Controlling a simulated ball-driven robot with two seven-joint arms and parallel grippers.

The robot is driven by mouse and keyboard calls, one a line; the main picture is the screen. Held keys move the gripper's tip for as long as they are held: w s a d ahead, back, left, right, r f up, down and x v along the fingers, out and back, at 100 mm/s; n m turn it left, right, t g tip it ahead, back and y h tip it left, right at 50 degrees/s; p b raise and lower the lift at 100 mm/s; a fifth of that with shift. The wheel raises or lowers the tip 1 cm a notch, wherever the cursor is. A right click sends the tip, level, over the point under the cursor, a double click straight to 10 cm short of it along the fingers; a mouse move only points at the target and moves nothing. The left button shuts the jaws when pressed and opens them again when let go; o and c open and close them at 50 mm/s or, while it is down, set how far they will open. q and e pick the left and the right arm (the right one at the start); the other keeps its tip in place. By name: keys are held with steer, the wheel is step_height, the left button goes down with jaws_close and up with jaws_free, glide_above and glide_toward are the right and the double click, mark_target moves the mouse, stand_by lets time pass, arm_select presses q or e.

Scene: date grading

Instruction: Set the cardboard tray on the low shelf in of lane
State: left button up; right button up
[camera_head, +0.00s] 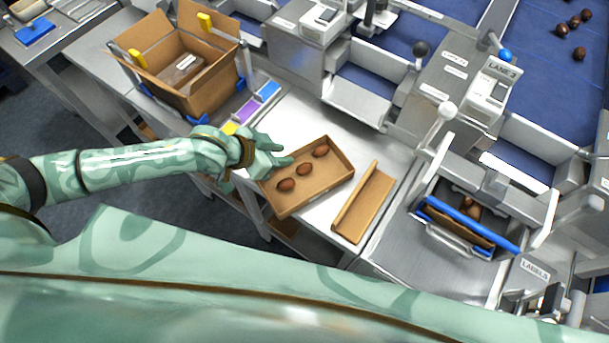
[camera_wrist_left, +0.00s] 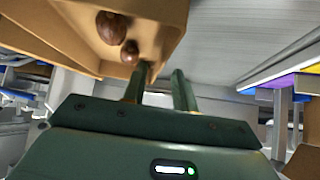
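The cardboard tray (camera_head: 331,187) lies on the metal bench with three brown dates in it. It also shows at the upper left of the left wrist view (camera_wrist_left: 85,54), with two dates visible. My left gripper (camera_head: 285,161) is at the tray's left wall. In the left wrist view its two fingers (camera_wrist_left: 163,72) stand apart, with one close against the tray wall. Whether it touches the wall is unclear. Metal ledges show at the lanes, one of them behind the tray (camera_head: 358,104); I cannot tell which is the low shelf. My right gripper is out of view.
A folded cardboard piece (camera_head: 364,204) lies right of the tray. An open cardboard box (camera_head: 186,88) stands at the back left, near coloured blocks (camera_head: 247,108). A blue-edged bin (camera_head: 462,222) with dates and the lane 3 machine (camera_head: 480,85) are at the right. Bare bench (camera_head: 318,122) lies behind the tray.

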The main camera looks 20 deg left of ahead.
mark_target(291, 153)
arm_select(q)
steer(key=b+x, duration=0.1)
steer(key=x, duration=0.3)
steer(key=shift+w+d+r, duration=0.15)
steer(key=shift+c, duration=0.3)
jaws_close()
steer(key=shift+r, duration=0.1)
